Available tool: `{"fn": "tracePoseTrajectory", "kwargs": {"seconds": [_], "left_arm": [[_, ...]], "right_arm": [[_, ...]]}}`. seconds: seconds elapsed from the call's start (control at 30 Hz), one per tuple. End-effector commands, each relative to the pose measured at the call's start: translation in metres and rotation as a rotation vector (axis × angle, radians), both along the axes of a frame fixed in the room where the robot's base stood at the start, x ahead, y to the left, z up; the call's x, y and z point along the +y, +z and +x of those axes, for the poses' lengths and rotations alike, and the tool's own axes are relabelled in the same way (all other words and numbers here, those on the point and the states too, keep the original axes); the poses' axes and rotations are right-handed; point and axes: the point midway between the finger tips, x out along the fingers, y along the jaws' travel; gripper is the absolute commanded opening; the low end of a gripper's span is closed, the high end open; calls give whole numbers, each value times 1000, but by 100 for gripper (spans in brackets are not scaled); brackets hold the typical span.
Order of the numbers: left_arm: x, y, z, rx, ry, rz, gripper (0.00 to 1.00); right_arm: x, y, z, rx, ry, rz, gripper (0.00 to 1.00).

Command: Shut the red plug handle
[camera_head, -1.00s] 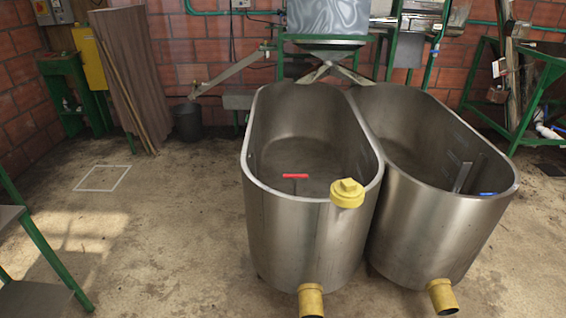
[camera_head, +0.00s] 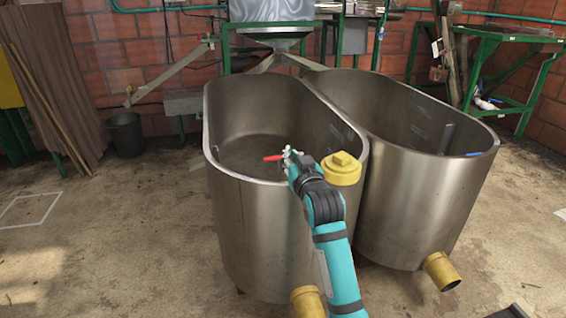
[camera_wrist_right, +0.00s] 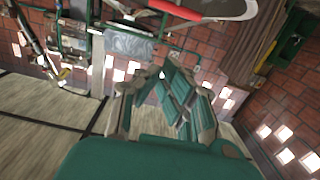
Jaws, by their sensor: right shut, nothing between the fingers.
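The red plug handle (camera_head: 273,158) is a short bar inside the left steel tank (camera_head: 240,225), close to its near rim. It also shows as a red bar at the top of the right wrist view (camera_wrist_right: 176,9). My right gripper (camera_head: 288,153) is at the tank's near rim, just right of the handle, and covers its right end in the head view. Whether they touch cannot be told. In the right wrist view my right gripper (camera_wrist_right: 165,78) is shut and empty. My left gripper is out of view.
A yellow cap (camera_head: 341,168) sits on the tank rim, close to the right of my arm. A second steel tank (camera_head: 420,200) adjoins on the right. Yellow outlet pipes (camera_head: 441,271) stick out low in front. The floor to the left is open.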

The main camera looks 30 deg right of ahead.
Motion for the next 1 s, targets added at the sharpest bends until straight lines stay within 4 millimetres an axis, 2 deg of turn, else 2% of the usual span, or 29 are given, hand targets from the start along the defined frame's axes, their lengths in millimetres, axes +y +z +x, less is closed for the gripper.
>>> {"fn": "tracePoseTrajectory", "kwargs": {"seconds": [0.17,0.57,0.6,0.7,1.0], "left_arm": [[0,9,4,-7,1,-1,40],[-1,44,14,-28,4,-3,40],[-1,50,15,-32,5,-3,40],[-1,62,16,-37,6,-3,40],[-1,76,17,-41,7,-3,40]], "right_arm": [[-6,3,19,-7,-3,0,0],[-27,-3,98,-5,-2,0,0],[-26,-16,97,0,-2,1,0],[-27,-29,99,-2,-2,0,0],[-27,-41,101,-6,-2,-1,0]]}}
